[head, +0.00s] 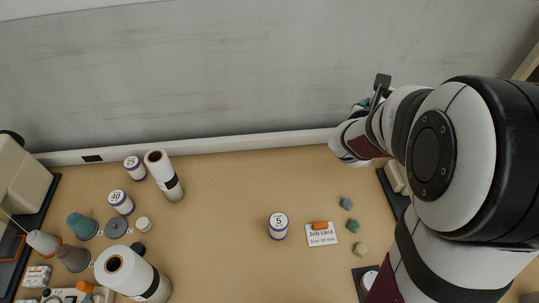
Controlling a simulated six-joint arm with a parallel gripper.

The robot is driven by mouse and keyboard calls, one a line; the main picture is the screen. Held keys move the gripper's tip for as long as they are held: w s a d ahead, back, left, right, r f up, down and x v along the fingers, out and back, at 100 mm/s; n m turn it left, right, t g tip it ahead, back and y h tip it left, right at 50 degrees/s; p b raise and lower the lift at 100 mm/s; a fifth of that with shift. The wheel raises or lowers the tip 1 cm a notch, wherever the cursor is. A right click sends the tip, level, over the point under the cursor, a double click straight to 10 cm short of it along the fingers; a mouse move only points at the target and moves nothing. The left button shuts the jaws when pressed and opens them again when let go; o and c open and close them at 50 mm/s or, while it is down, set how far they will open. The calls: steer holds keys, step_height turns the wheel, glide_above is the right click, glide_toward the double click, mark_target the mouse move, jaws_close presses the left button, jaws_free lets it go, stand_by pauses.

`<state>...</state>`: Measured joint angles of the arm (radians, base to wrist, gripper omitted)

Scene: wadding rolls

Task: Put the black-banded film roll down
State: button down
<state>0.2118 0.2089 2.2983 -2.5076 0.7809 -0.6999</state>
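A tall white roll with a brown core and a black band (158,167) stands at the back left of the table, near the wall. A larger white roll (118,268) with a brown core and a dark band low on its side is at the front left. I cannot tell for sure which one the task names. My arm reaches in from the right, and its wrist end is above the back right of the table, far from both rolls. My gripper's fingers cannot be made out there, so its opening and any held thing are unclear.
Labelled spools 25 (134,168), 40 (120,202) and 5 (278,225) stand on the table (225,195). A job card (321,235) bears an orange piece, beside small stones (352,226). Cones (80,226) and clutter fill the left edge. The centre is mostly clear.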

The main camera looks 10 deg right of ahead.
steer(key=a, duration=2.5)
steer(key=w+a+f, duration=0.1)
steer(key=a+f, duration=1)
steer(key=shift+f+m+g, duration=0.15)
steer(key=shift+m+g, duration=0.15)
